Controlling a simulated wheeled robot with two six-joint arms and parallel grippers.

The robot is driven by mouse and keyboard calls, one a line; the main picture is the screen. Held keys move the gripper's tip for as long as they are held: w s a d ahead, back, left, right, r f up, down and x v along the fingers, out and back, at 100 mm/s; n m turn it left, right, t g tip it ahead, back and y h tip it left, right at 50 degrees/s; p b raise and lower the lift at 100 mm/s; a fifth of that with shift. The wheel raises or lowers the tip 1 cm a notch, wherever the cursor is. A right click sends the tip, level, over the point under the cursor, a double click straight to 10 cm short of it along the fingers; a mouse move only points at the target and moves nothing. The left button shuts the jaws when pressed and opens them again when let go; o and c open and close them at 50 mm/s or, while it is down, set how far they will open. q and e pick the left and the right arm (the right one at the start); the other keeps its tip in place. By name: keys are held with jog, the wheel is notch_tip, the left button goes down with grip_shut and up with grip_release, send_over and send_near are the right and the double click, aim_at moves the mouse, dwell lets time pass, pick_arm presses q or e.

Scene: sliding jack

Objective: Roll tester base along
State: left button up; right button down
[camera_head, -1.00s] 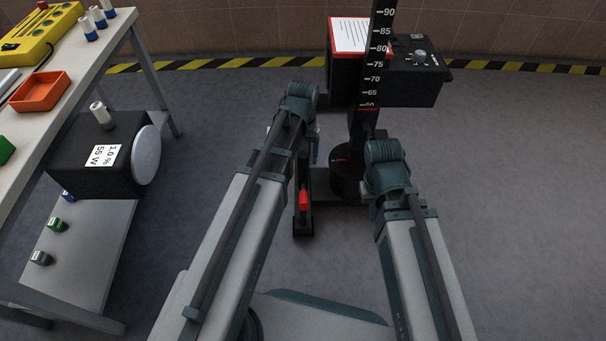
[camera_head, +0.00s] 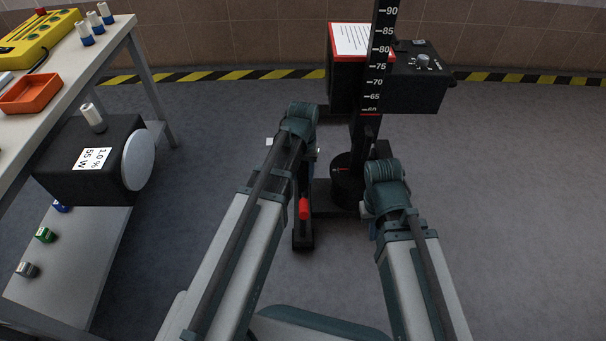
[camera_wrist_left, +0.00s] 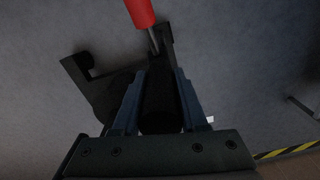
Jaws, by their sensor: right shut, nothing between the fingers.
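The tester base (camera_head: 326,196) is a black floor stand with a tall black column (camera_head: 383,45) marked with a white scale. A red-gripped lever (camera_head: 303,208) stands on its near foot; the red grip (camera_wrist_left: 140,12) also shows in the left wrist view. My left gripper (camera_wrist_left: 158,88) has its blue fingers along both sides of a dark upright bar on the base and appears shut on it; in the head view the left gripper (camera_head: 310,155) is mostly hidden by its wrist. My right gripper (camera_head: 368,210) is shut and empty beside the column, mostly hidden by its wrist.
A black box (camera_head: 420,82) with a knob and a framed sheet (camera_head: 358,40) sit on the stand. At left are a workbench (camera_head: 62,100) with an orange tray (camera_head: 30,94) and a black labelled block (camera_head: 60,172). A striped floor line (camera_head: 220,75) runs along the wall. Floor to the right is clear.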

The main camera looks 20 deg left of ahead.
pick_arm(q)
grip_shut()
dwell(1.0)
